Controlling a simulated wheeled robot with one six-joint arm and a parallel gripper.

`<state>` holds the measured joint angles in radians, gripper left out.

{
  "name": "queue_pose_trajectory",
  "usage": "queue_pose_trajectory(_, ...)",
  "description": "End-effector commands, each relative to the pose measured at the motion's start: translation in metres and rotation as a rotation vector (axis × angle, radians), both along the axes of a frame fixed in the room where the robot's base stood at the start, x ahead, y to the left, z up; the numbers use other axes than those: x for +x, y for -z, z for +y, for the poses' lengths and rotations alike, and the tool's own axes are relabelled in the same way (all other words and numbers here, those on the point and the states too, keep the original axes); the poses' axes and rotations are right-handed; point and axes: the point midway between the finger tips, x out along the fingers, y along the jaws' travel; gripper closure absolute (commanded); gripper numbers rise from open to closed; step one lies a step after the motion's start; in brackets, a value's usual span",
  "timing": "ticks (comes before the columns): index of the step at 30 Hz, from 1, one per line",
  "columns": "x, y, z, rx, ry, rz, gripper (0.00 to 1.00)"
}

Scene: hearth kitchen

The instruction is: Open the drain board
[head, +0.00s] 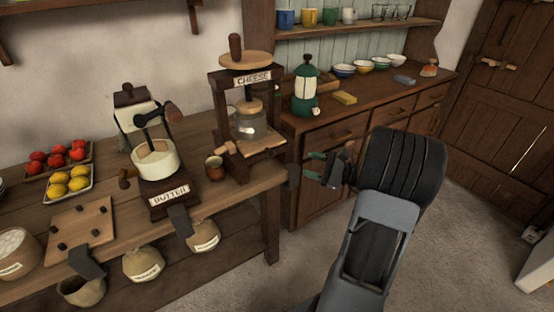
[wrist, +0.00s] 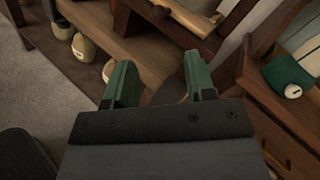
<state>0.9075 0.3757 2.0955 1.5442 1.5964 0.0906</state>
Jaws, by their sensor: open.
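The cheese press (head: 240,110) stands on the wooden table, with a CHEESE label on its top beam. A pale wooden board at its foot, which looks like the drain board (head: 256,146), juts out at the front with a brown peg at its left end. What looks like the same pale board (wrist: 196,14) is cut by the top edge of the wrist view. My gripper (head: 316,166) is open and empty, to the right of the press and apart from it. Its two green fingers also show in the wrist view (wrist: 157,72), with nothing between them.
Sacks (head: 143,263) sit on the lower shelf.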

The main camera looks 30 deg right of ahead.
Motion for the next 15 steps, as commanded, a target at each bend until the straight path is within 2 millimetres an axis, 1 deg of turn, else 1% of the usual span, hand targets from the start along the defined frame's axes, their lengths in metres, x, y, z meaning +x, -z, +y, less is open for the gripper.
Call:
queue_pose_trajectory(1,0.007,-0.001,0.008,0.000,-0.005,0.000,0.50)
queue_pose_trajectory(6,0.033,-0.001,0.030,-0.002,-0.007,0.001,0.50)
queue_pose_trajectory(12,0.060,-0.001,0.053,-0.003,-0.006,0.001,0.50)
queue_pose_trajectory(15,0.071,-0.001,0.062,-0.003,-0.006,0.002,0.50)
